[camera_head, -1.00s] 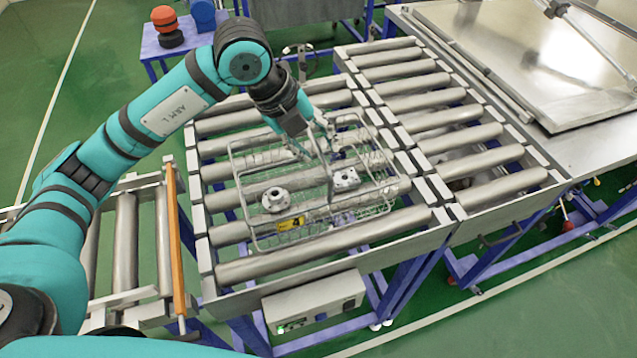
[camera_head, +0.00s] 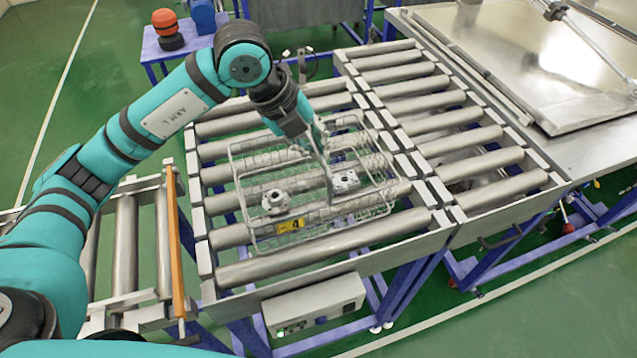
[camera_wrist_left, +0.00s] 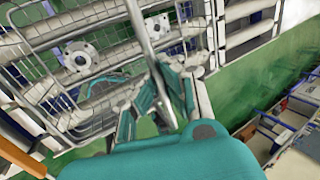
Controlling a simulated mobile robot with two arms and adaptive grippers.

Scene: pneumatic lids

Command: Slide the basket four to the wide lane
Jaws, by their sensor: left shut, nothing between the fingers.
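The wire basket (camera_head: 262,238) with a yellow number-four label (camera_head: 290,226) rests on the longer rollers of the left conveyor section (camera_head: 325,246). It holds a round flanged metal part (camera_head: 276,201) and a small metal block (camera_head: 345,181). It also shows in the wrist view (camera_wrist_left: 38,38). My left gripper (camera_head: 324,148) is shut and empty at the basket's upper middle, beside a grey upright bar. In the wrist view its fingers (camera_wrist_left: 172,88) are close to that bar; contact cannot be told. The shorter-roller section (camera_head: 490,165) adjoins on the right, with no basket on it. My right gripper is out of view.
A steel table (camera_head: 590,145) stands beyond the right rollers. A grey control box (camera_head: 315,304) hangs at the front. Another roller conveyor with an orange bar (camera_head: 174,240) is at the left. A blue table at the back carries orange and blue items (camera_head: 166,22).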

